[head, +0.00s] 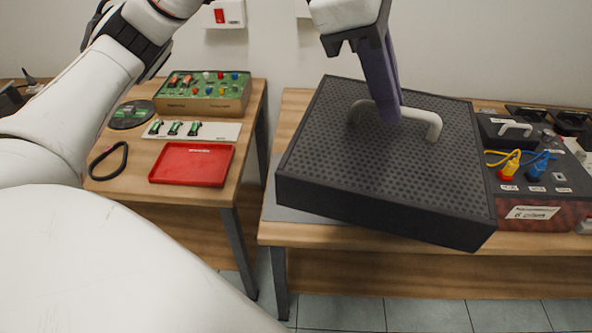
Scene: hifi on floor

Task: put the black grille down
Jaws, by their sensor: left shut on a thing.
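The black grille (330,170) is a large dark perforated slab with a light grey handle (433,127) on top. It is at the centre right in the head view, over the right-hand table, tilted and turned, with its near right corner lowest. My left gripper (388,112) comes down from above and is shut on the handle. A grey mat or plate (290,214) shows at the grille's lower left on the table. What lies under the grille is hidden, and I cannot tell whether it touches anything below. My right gripper is not in view.
Right of the grille is a dark panel (555,188) with yellow and blue cable plugs and a handle. The left table (218,192) holds a red tray (191,163), a green circuit box (203,105), a white strip with green parts and a black strap. A gap separates the tables.

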